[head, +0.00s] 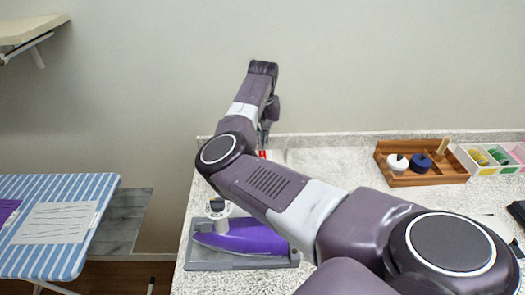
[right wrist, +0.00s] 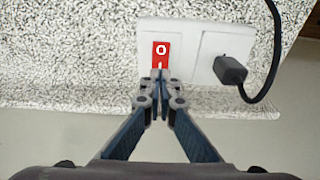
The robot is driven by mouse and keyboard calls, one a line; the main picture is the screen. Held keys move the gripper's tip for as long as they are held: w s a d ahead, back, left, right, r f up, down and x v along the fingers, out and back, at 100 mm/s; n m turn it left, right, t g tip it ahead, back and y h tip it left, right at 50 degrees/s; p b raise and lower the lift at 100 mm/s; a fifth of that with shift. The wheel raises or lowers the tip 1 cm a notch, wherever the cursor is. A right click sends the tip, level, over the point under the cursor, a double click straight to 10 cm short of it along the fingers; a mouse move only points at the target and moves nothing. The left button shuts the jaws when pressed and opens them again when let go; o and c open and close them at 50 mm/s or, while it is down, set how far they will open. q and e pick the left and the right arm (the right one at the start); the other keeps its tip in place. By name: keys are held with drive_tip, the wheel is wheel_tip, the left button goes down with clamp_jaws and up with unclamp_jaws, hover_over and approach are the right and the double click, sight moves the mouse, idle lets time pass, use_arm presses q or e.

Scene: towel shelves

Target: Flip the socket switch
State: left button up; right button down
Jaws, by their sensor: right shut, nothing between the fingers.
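The socket (right wrist: 190,42) is a white wall plate in the right wrist view, with a red switch (right wrist: 161,50) marked with a white 0 on its left side. A black plug (right wrist: 229,70) sits in its right side. My right gripper (right wrist: 160,74) is shut and empty, its fingertips at the lower edge of the red switch. I cannot tell whether they touch it. In the head view my right arm reaches across the counter, and the right gripper (head: 264,138) is small and partly hidden near the wall. Something red shows just below it. My left gripper is not in view.
A purple iron (head: 245,238) lies on a grey base on the speckled counter (head: 330,160), under my arm. A wooden tray (head: 440,175) with small pots is at the back right, beside boxes of coloured items (head: 492,158). A striped ironing board (head: 75,190) stands left.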

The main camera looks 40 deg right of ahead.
sight(262, 153)
drive_tip(key=shift+f, duration=1.15)
idle(0.4)
drive_tip(key=shift+a, duration=0.1)
drive_tip(key=shift+r+p, duration=0.95)
wheel_tip(262, 153, up, 5)
drive_tip(key=p, duration=0.5)
drive_tip(key=shift+r+p, duration=0.15)
drive_tip(key=shift+p, duration=0.15)
